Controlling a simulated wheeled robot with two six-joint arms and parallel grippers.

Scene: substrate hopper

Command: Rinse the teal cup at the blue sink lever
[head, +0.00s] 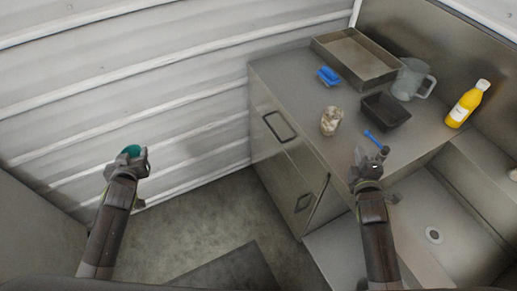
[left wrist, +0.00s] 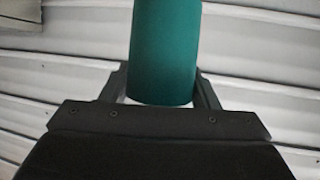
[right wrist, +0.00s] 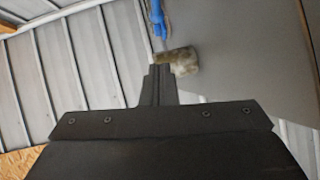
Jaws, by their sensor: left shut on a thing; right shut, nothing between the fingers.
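The teal cup (head: 132,150) is held in my left gripper (head: 131,160), out to the left in front of the white ribbed wall, well away from the sink. The left wrist view shows the cup (left wrist: 165,50) between the two fingers. A slim blue lever (head: 373,139) shows at the counter edge by the sink (head: 440,205), just beyond my right gripper (head: 370,160). The right gripper is shut and empty; I cannot tell whether it touches the lever. The right wrist view shows its closed fingers (right wrist: 158,85). The lever's base is partly hidden.
On the counter (head: 300,85) stand a speckled jar (head: 331,121), a blue brush-like item (head: 328,76), a metal tray (head: 355,57), a dark bin (head: 386,110), a clear jug (head: 410,79) and a yellow bottle (head: 467,104). The floor between my arms is open.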

